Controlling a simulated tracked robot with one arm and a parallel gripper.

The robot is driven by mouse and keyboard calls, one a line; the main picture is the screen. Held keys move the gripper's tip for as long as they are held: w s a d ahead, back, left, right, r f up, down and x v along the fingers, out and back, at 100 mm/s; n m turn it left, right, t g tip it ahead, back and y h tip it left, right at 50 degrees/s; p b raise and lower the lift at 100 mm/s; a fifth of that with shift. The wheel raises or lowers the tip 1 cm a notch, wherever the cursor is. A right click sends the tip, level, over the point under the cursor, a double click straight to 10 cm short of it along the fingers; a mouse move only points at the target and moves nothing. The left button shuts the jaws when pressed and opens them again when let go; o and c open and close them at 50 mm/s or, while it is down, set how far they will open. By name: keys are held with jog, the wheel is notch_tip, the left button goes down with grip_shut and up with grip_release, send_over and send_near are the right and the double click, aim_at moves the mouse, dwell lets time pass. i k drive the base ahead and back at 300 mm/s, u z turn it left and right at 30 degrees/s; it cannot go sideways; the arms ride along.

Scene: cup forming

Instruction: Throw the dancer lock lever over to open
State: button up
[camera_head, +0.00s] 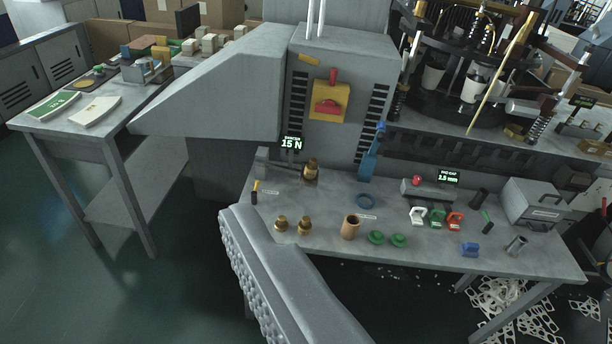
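A red handle (328,106) sits on a yellow plate (341,94) on the machine front. My gripper is not in view.
A side table (128,97) stands left. Floor (160,270) at lower left is clear.

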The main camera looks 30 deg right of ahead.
aim_at(254, 194)
jog(key=z, duration=2)
jog(key=i, duration=1.35)
jog(key=u, duration=2.1)
